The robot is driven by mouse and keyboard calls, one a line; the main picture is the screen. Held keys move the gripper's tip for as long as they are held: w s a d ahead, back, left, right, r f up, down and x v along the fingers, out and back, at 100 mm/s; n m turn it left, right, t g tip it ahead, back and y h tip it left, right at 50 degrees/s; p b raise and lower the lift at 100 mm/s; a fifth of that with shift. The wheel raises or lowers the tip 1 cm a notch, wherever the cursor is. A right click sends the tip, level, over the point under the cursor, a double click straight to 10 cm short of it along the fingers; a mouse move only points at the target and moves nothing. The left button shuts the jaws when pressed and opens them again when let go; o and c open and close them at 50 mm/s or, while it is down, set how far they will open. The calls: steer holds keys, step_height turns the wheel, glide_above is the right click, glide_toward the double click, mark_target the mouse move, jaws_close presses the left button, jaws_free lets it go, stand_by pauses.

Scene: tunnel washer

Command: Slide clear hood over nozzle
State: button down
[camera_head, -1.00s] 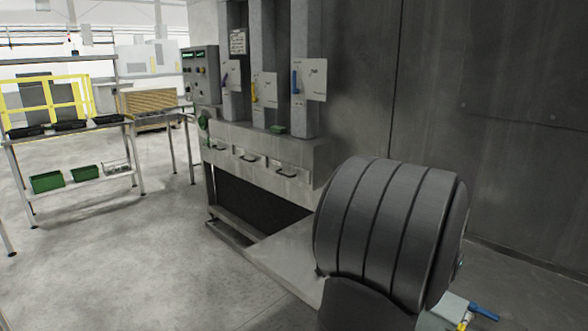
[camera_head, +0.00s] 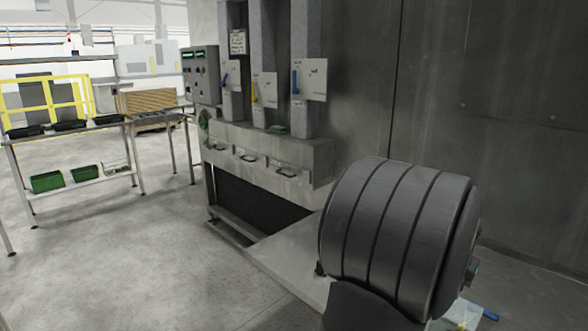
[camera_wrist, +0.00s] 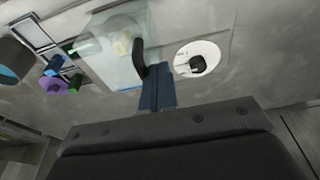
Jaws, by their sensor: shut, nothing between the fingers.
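The clear hood (camera_wrist: 103,62) is a see-through box at the upper middle of the wrist view. A pale yellowish part, apparently the nozzle (camera_wrist: 122,46), shows through it. I cannot tell how far the hood covers it. A dark, bent, handle-like piece (camera_wrist: 139,60) stands at the hood's right edge. My gripper (camera_wrist: 157,72) reaches up from the dark wrist body, its bluish fingers shut and empty. Its tips overlap the hood's right edge and dark piece in the picture; contact is unclear.
A white disc (camera_wrist: 187,50) with a black centre lies to the right of the hood. Green, blue and purple knobs (camera_wrist: 58,84) sit to the left. In the head view, the steel cabinet (camera_head: 270,155) has levers and drawers. Open floor (camera_head: 130,250) lies to its left.

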steer(key=shift+s, duration=0.1)
steer(key=shift+s+d, duration=0.4)
steer(key=shift+d, duration=0.1)
step_height(320, 180, up, 6)
steer(key=shift+w+a, duration=0.3)
stand_by(0.3)
steer(key=shift+f, duration=0.1)
steer(key=f, duration=0.6)
steer(key=shift+s+d, duration=0.2)
steer(key=shift+s, duration=0.05)
steer(key=shift+w+a, duration=0.3)
steer(key=shift+r, duration=0.1)
